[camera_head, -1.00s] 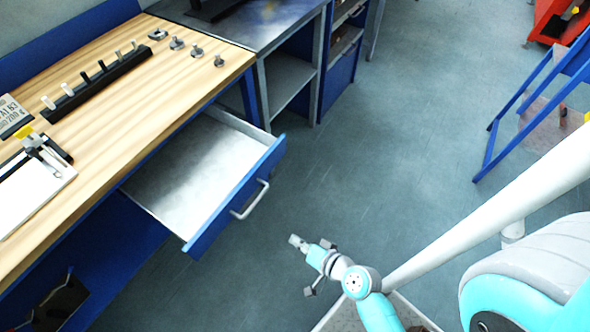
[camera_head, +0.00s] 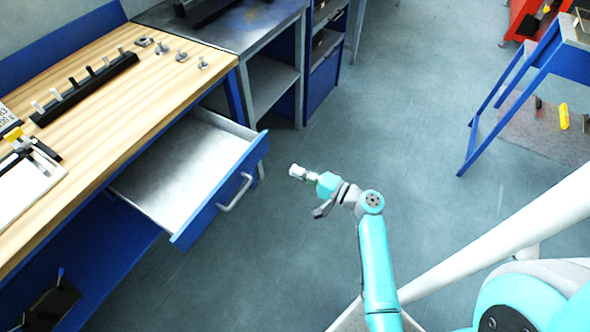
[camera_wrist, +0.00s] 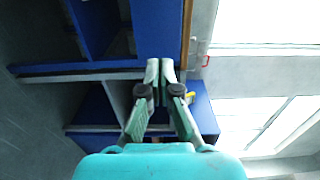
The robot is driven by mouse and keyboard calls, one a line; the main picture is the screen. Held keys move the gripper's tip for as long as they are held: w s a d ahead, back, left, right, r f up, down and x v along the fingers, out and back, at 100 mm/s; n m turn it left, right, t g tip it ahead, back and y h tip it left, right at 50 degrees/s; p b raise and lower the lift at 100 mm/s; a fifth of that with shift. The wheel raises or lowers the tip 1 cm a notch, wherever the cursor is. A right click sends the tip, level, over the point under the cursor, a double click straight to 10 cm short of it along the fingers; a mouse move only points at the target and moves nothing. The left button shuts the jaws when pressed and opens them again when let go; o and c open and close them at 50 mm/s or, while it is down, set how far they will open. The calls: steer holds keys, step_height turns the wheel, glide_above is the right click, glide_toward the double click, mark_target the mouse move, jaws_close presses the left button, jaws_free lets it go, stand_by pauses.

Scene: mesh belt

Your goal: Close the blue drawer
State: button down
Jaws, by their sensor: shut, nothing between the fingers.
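The blue drawer (camera_head: 222,192) is pulled out of the wooden-topped workbench in the head view. Its grey metal inside (camera_head: 180,172) looks empty, and its front carries a light bar handle (camera_head: 236,193). My gripper (camera_head: 292,171) is to the right of the drawer front, apart from it, over the floor, pointing left toward the handle side. In the wrist view my gripper (camera_wrist: 160,72) has its fingertips together with nothing between them. The drawer cannot be made out for certain in the wrist view.
The workbench top (camera_head: 150,95) holds a black rack (camera_head: 85,90) and several small metal parts. A grey metal table (camera_head: 235,35) stands behind it. A blue stand (camera_head: 520,90) is at the right. The floor (camera_head: 400,110) between is clear.

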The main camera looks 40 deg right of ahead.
mark_target(257, 153)
steer(key=x, duration=1.2)
steer(key=shift+w+a, duration=0.1)
